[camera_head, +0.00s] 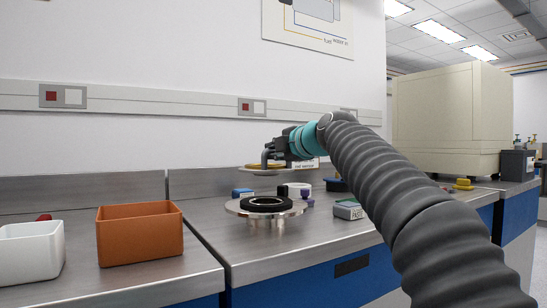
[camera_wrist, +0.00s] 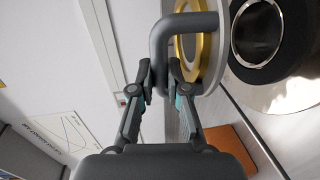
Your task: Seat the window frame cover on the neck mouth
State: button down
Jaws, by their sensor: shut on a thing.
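The window frame cover (camera_head: 258,171) is a thin round disc with a gold ring and a dark bent handle. In the wrist view the cover (camera_wrist: 208,50) shows its ring and handle at the top. My gripper (camera_head: 272,150) is shut on the handle; the fingers (camera_wrist: 161,78) sit on either side of it. The cover hangs roughly level above the neck mouth (camera_head: 267,203), apart from it. The neck mouth is a black ring on a wide metal flange. It also appears in the wrist view (camera_wrist: 294,48), beside the cover. The cover's underside is hidden.
An orange bin (camera_head: 139,236) and a white bin (camera_head: 30,252) stand at the left. A grey-green box (camera_head: 348,209) lies right of the flange. A blue box (camera_head: 242,192) and a white roll (camera_head: 298,189) are close behind it. The counter's front edge is clear.

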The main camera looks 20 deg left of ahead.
aim_at(274, 170)
jog(key=shift+f+b, duration=2.7)
jog(key=shift+f, duration=0.1)
jog(key=shift+b, duration=0.75)
jog(key=shift+f+b, duration=0.9)
jog(key=shift+f, duration=0.3)
jog(key=c, duration=1.1)
grip_release()
jog(key=shift+f, duration=0.1)
